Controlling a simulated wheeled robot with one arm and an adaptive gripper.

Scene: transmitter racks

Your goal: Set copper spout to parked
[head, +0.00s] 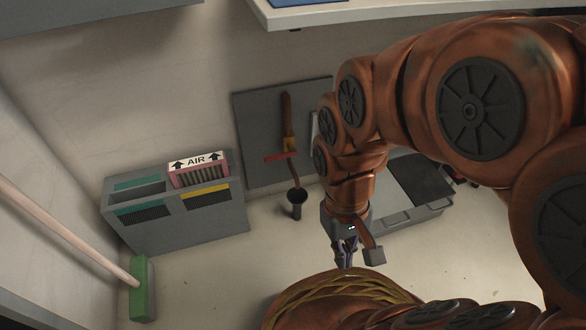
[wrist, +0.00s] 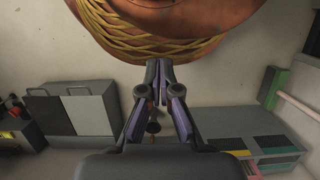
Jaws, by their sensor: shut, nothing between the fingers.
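A grey wall panel (head: 253,120) carries a dark copper pipe (head: 287,107) with a brass-coloured block (head: 290,143) below it. A red bar (head: 280,157) crosses just under the block, reaching further left than right. A short copper spout (head: 295,176) hangs below the bar, slightly slanted, its lower end above or in a black cup (head: 297,197). My gripper (head: 345,262) is shut and empty, to the right of and nearer than the cup, touching none of these. In the wrist view my shut fingers (wrist: 158,70) partly hide the cup (wrist: 153,127).
A grey slotted rack (head: 230,215) with a pink AIR filter (head: 198,172) stands left of the panel. A green-headed broom (head: 142,290) leans further left. A grey case (head: 415,211) lies behind my arm. A white shelf (head: 360,12) overhangs above. Floor between rack and gripper is clear.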

